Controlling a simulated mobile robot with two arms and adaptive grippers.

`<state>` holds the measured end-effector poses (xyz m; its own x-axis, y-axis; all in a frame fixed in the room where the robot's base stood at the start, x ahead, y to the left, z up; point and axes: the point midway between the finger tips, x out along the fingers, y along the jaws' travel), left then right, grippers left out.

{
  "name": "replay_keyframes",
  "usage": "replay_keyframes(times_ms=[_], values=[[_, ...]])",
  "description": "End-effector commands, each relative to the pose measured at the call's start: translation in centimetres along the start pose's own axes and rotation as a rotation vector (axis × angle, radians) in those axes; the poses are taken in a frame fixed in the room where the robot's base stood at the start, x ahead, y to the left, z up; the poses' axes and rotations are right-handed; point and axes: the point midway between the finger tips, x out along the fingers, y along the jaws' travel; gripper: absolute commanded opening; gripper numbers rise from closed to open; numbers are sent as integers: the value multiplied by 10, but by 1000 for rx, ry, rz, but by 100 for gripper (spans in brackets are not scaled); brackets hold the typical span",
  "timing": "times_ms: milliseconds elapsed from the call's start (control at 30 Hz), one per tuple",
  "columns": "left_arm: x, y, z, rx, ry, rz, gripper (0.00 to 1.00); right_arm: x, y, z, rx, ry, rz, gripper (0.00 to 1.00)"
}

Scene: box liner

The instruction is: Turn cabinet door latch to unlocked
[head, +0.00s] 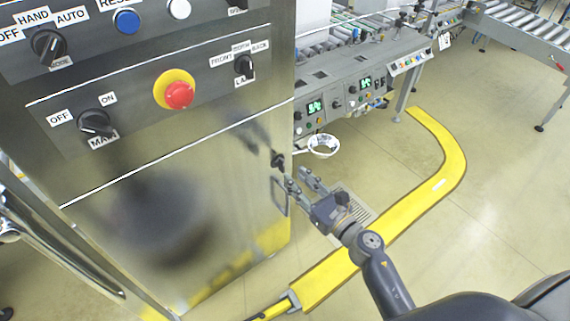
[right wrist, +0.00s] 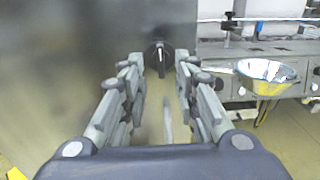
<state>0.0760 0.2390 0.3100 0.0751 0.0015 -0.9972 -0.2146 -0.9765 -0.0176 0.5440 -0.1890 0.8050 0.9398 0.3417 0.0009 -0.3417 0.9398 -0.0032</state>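The cabinet door latch (head: 278,160) is a small black knob on the right edge of the steel cabinet (head: 225,185). In the right wrist view the latch (right wrist: 160,58) shows as a round black base with an upright grip, between the tips of my fingers in the picture. My right gripper (head: 298,179) is open and empty, just below and to the right of the latch in the head view. It appears apart from the latch; the exact gap is hard to judge. The right wrist view shows both fingers of the gripper (right wrist: 159,72) spread. My left gripper is not in view.
A rectangular handle plate (head: 279,196) sits below the latch. The cabinet front carries a red emergency button (head: 179,95) and black selector switches (head: 95,123). A white bowl (head: 323,146) is beside the grey conveyor machine (head: 345,90). A yellow floor guard (head: 445,165) curves on the right.

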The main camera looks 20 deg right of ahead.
Motion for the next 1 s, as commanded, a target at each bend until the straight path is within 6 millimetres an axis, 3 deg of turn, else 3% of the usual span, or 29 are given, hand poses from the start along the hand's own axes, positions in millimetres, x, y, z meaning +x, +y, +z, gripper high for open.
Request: replay_keyframes(times_ms=[100,300,767,900,1000], values=[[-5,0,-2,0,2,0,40,22,-1,2,2,-2,-1,28],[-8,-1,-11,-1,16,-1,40,49,0,1,3,-1,-1,28],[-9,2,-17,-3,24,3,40,60,0,0,3,0,0,28],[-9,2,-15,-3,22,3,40,60,0,0,3,0,0,0],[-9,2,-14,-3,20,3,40,60,0,0,3,0,0,0]])
